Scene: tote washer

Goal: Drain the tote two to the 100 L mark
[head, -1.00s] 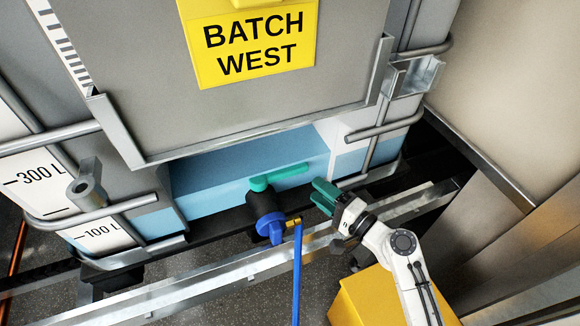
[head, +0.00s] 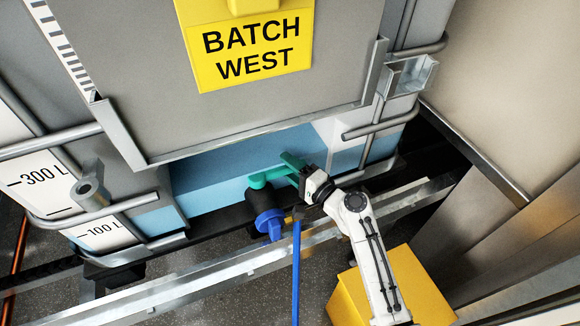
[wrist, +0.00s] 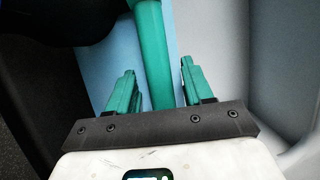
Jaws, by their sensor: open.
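The tote (head: 130,110) carries a yellow sign (head: 255,52) reading "BATCH WEST"; no number two is visible. Its scale shows 300 L and, lower, the 100 L mark (head: 101,232). Light blue liquid (head: 215,185) shows low in the tote, seemingly a little above that mark; the exact level is hard to read. The teal valve handle (head: 259,181) points right from the dark outlet valve. My gripper (head: 296,171) is open at the handle's free part. In the wrist view, the handle (wrist: 153,50) runs between my two teal fingers (wrist: 157,85), with gaps on both sides.
A blue outlet cap (head: 270,223) and a blue hose (head: 297,275) sit just below the valve. A metal rail (head: 220,270) crosses in front. A yellow box (head: 425,285) stands below my arm. Metal tubes and a beige wall (head: 510,90) bound the right side.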

